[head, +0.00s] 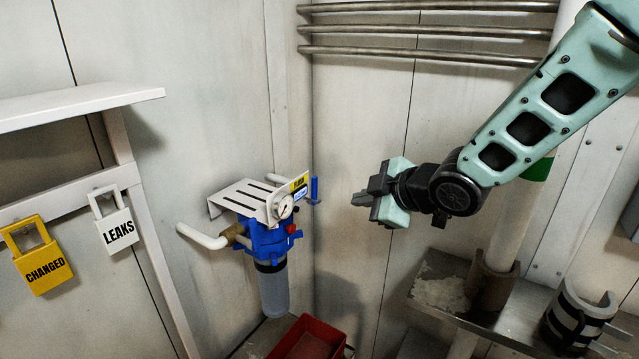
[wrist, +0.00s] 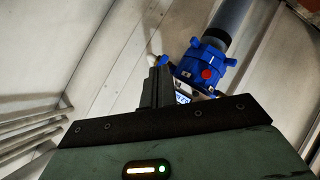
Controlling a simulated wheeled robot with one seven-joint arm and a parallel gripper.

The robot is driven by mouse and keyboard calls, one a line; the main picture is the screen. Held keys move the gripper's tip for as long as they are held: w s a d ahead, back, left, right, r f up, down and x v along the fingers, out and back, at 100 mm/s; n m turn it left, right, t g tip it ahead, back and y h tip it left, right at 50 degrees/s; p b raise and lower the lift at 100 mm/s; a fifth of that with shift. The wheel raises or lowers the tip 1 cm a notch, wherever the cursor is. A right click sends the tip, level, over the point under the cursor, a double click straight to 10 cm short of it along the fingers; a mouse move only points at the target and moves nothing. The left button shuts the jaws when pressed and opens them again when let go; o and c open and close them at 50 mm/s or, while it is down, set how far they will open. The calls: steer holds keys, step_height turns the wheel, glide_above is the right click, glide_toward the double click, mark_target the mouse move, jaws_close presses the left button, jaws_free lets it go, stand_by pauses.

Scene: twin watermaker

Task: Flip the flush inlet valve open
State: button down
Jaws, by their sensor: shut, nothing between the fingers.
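A blue filter housing (head: 268,240) with a grey bowl hangs from a white slotted bracket (head: 247,198) on the wall in the head view. An upright blue lever (head: 315,190) stands at its right side and looks like the valve handle. My gripper (head: 358,198) is shut and empty, to the right of the lever, with a gap in the picture. In the wrist view, the closed fingers (wrist: 156,88) point towards the housing (wrist: 204,62). A blue piece, likely the lever (wrist: 163,60), shows just past the fingertips, partly hidden. I cannot tell the depth between them.
A red bin (head: 308,340) stands below. A metal shelf (head: 425,300) is below my arm.

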steer(key=w+n+g+y, duration=0.1)
steer(key=n+y, duration=0.2)
steer(key=n, duration=0.2)
steer(key=w+n+g+y+p, duration=0.1)
steer(key=n+g+y, duration=0.1)
steer(key=n+y, duration=0.2)
steer(key=w+d+n+g+y, duration=0.1)
steer(key=n+g+y, duration=0.1)
steer(key=n, duration=0.4)
steer(key=shift+w+d+f+n+y, duration=0.1)
steer(key=shift+w+f+n+y, duration=0.2)
steer(key=shift+y, duration=0.4)
steer(key=p+x, duration=0.5)
steer(key=x, duration=0.5)
